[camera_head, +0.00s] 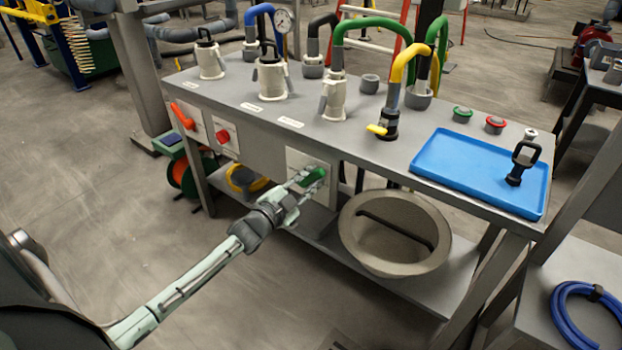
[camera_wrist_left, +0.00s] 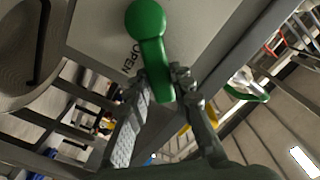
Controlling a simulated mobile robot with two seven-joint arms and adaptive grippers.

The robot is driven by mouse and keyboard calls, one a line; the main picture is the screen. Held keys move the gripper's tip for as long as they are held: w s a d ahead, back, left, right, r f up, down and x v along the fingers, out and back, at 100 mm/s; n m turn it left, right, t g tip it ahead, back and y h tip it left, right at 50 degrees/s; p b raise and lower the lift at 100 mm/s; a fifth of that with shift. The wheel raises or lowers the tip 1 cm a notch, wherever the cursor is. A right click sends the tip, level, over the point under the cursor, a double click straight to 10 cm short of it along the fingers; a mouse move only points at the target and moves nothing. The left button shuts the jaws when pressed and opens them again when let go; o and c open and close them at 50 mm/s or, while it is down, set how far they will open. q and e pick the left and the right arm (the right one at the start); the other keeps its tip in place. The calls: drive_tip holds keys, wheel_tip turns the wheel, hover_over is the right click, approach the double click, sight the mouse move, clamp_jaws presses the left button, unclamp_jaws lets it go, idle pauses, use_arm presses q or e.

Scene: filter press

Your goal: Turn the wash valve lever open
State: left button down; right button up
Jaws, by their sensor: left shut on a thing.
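A green valve lever (camera_head: 313,178) sits on a light plate (camera_head: 325,164) on the bench's front panel, below the tabletop. My left gripper (camera_head: 304,183) reaches it from the front left and is shut on it. In the left wrist view the green lever (camera_wrist_left: 150,42) has a round hub, and its arm runs down between the fingers of my left gripper (camera_wrist_left: 163,86). The word OPEN (camera_wrist_left: 128,60) is printed on the plate beside the lever. The fingers cover the lever's end in part. My right gripper is not in view.
An orange lever (camera_head: 182,116) and a red button (camera_head: 223,136) are on the same front panel to the left. A large grey tub (camera_head: 395,262) stands on the lower shelf, right of my gripper. A blue tray (camera_head: 450,160) lies on the tabletop. The floor at the left is clear.

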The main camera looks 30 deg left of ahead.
use_arm(q)
drive_tip(key=c, duration=1.3)
unclamp_jaws()
drive_tip(key=s, duration=1.2)
drive_tip(key=shift+a, duration=0.4)
drive_tip(key=s+d+f+n+g+y, duration=0.2)
drive_tip(key=s+f+n+g, duration=0.15)
drive_tip(key=f, duration=0.35)
drive_tip(key=s+d+f+n+g+y, duration=0.1)
drive_tip(key=s+f+n+g, duration=0.1)
drive_tip(key=f+g, duration=0.3)
drive_tip(key=s+d+f+n+g, duration=0.1)
drive_tip(key=s+d+f+g, duration=0.1)
drive_tip(key=s, duration=0.3)
drive_tip(key=s+d+f+n+g, duration=0.1)
drive_tip(key=s+d+f+g, duration=0.1)
drive_tip(key=s+d+f, duration=0.1)
drive_tip(key=s+d+f+n+g, duration=0.1)
drive_tip(key=s+d+f+g, duration=0.1)
drive_tip(key=s, duration=0.4)
drive_tip(key=shift+s+d+f, duration=0.15)
drive_tip(key=shift+s+f, duration=0.2)
drive_tip(key=shift+f, duration=0.35)
